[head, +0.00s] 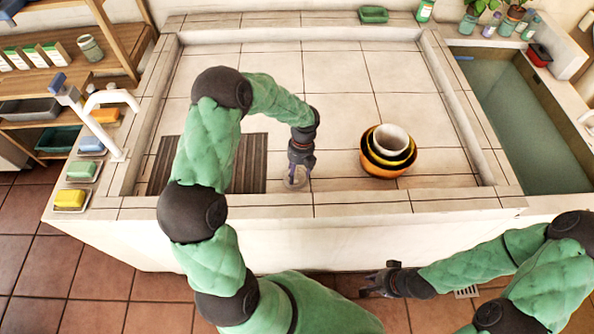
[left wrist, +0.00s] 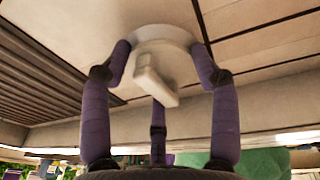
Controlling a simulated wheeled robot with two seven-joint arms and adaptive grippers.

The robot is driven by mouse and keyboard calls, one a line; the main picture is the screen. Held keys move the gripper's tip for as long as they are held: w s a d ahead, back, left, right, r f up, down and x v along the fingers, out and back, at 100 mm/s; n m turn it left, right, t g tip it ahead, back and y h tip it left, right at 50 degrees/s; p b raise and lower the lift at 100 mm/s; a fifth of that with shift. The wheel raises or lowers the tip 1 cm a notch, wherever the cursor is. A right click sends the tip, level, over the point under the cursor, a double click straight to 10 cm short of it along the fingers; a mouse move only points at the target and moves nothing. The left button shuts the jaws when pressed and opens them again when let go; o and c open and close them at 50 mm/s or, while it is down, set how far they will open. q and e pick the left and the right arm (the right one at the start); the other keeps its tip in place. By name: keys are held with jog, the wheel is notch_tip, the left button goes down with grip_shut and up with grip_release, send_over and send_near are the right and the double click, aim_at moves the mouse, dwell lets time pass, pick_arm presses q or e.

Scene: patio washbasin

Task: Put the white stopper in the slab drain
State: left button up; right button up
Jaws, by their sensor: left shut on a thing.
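The white stopper (left wrist: 178,38) is a pale round disc with an upright tab. It shows in the left wrist view between the purple fingers of my left gripper (left wrist: 160,65), which is shut on it. In the head view my left gripper (head: 298,172) points down at the front of the tiled slab (head: 330,75), just right of the dark slatted panel (head: 250,163). The stopper (head: 295,183) shows there only as a small pale patch at the fingertips. I cannot make out the slab drain. My right gripper (head: 376,285) is open and empty in front of the basin wall.
Nested bowls (head: 388,158) stand on the slab right of my left gripper. A white tap (head: 110,125) and soap dishes (head: 70,200) line the left rim. A water-filled trough (head: 515,120) is at right. The slab's back is clear.

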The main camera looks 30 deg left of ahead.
pick_arm(q)
jog(key=shift+p, duration=0.6)
dwell(0.9)
jog(key=shift+f, duration=0.3)
dwell(0.4)
jog(key=shift+r+p, duration=0.65)
jog(key=shift+r, duration=0.2)
dwell(0.9)
jog(key=shift+f, duration=0.85)
dwell(0.5)
jog(key=shift+r, duration=0.3)
jog(key=shift+r+p, duration=0.35)
jog(key=shift+p, duration=0.05)
jog(key=shift+r, duration=0.2)
jog(key=shift+p, duration=0.45)
dwell(0.4)
